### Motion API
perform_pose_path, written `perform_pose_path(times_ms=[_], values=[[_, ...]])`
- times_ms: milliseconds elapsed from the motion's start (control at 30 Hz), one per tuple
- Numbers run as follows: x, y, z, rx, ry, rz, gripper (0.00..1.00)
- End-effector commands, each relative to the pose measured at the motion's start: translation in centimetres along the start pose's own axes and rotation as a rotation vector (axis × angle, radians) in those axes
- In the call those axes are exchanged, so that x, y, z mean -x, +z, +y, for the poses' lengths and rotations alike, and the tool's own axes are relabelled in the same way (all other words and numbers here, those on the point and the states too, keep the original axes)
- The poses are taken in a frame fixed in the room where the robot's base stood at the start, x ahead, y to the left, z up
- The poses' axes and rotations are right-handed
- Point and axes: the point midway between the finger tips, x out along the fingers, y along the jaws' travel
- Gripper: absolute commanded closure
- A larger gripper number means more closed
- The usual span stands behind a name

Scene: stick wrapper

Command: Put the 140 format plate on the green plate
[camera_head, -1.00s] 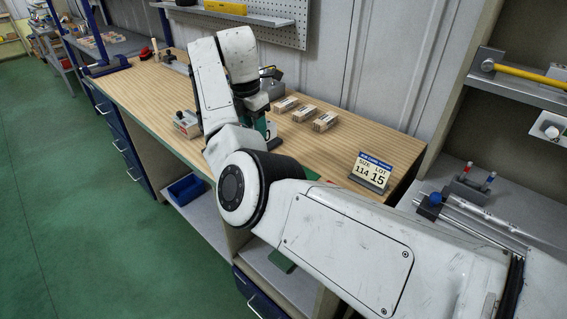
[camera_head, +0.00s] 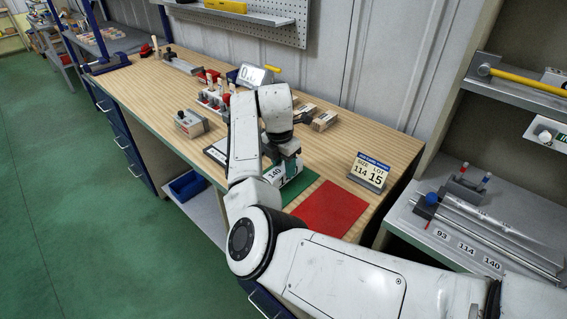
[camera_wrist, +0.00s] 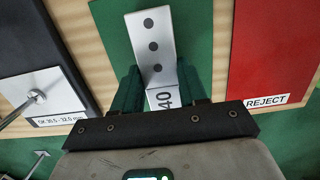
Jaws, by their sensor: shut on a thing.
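The 140 format plate (camera_wrist: 158,45) is a pale plate with three dark holes and a "140" label. Its label end also shows in the head view (camera_head: 273,174). My gripper (camera_wrist: 157,88) is shut on it near the label, between two green fingers. The green plate (camera_wrist: 112,30) lies beneath it in the wrist view, and also shows in the head view (camera_head: 298,188), partly hidden by my arm. The format plate overlaps the green plate in the picture; whether they touch I cannot tell.
The red REJECT plate (camera_wrist: 270,50) lies right of the green plate. A dark gauge base with a white "OK" label (camera_wrist: 45,100) stands to the left. A size and lot sign (camera_head: 370,172) stands at the table's right end.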

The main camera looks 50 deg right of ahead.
Motion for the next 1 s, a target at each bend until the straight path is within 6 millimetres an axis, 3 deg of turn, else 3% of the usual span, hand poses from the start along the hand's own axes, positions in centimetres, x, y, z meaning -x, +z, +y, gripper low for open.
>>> perform_pose_path(times_ms=[333, 367, 600, 1000], values=[[-0.2, 0.0, 0.0, 0.000, -0.001, -0.002, 1.00], [-0.3, 0.0, 0.0, 0.000, -0.002, -0.001, 0.57], [-0.3, 0.0, 0.0, 0.000, -0.001, 0.000, 0.34], [0.7, 0.0, 0.1, -0.002, 0.001, -0.001, 0.32]])
